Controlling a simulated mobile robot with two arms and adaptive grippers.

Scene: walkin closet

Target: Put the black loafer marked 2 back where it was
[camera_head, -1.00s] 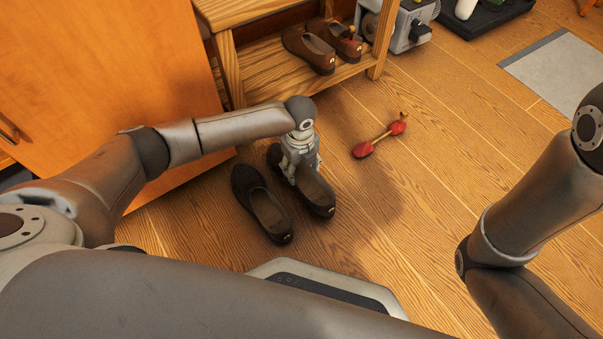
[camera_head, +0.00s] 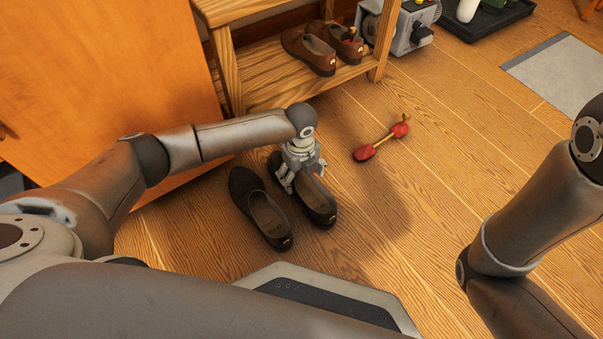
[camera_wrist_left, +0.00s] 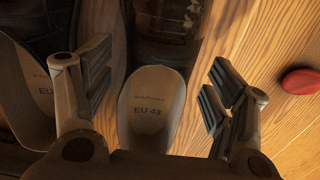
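Two dark loafers stand side by side on the wooden floor: a left one (camera_head: 262,212) and a right one (camera_head: 318,203). I cannot read a mark 2 on either. My left gripper (camera_head: 304,179) is above the right loafer, its fingers spread apart. The left wrist view shows the open fingers (camera_wrist_left: 156,85) on both sides of that loafer's insole (camera_wrist_left: 152,105), which reads "EU 43". Contact between fingers and shoe cannot be told. Part of the other loafer (camera_wrist_left: 30,95) shows at the left there. My right gripper is outside the frames; only its arm shows.
A wooden rack (camera_head: 270,83) behind holds a pair of brown shoes (camera_head: 310,52). A red-ended shoe tree (camera_head: 380,140) lies on the floor to the right. An orange cabinet (camera_head: 90,70) stands at left. Floor further right is clear up to a grey mat (camera_head: 565,70).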

